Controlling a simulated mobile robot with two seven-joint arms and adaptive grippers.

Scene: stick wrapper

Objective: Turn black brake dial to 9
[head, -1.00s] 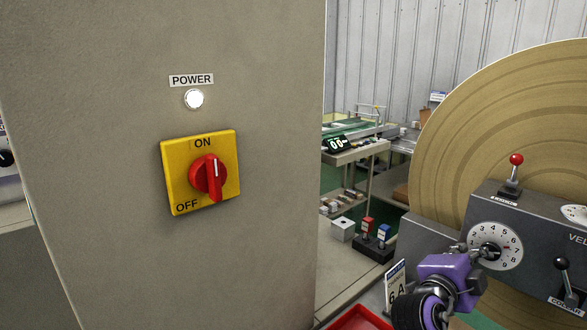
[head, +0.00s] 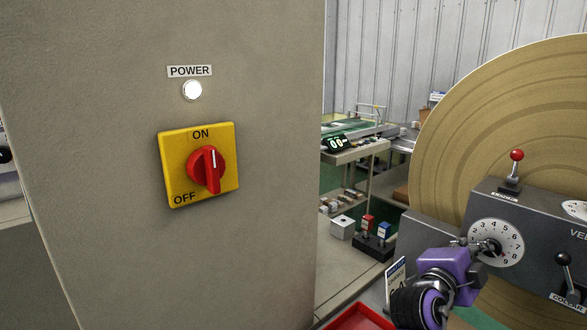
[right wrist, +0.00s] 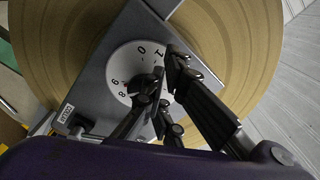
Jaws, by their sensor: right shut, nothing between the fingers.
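The brake dial has a round white number plate (head: 511,241) with a black knob (head: 490,247) at its middle, on a grey machine box. In the right wrist view the number plate (right wrist: 122,60) shows 0, 1, 8 and 9, with a small red mark near the 9. My right gripper (head: 478,246), on a purple wrist, is at the left side of the knob. In the right wrist view its dark fingers (right wrist: 168,76) lie in front of the dial and cover part of the knob, so contact cannot be told. It is shut with nothing held. My left gripper is out of view.
A red-knobbed lever (head: 516,160) and a black lever (head: 563,262) stand near the dial. A big brown roll (head: 470,120) is behind the box. A grey cabinet with a yellow power switch (head: 182,190) fills the left. A red tray (head: 358,317) is below.

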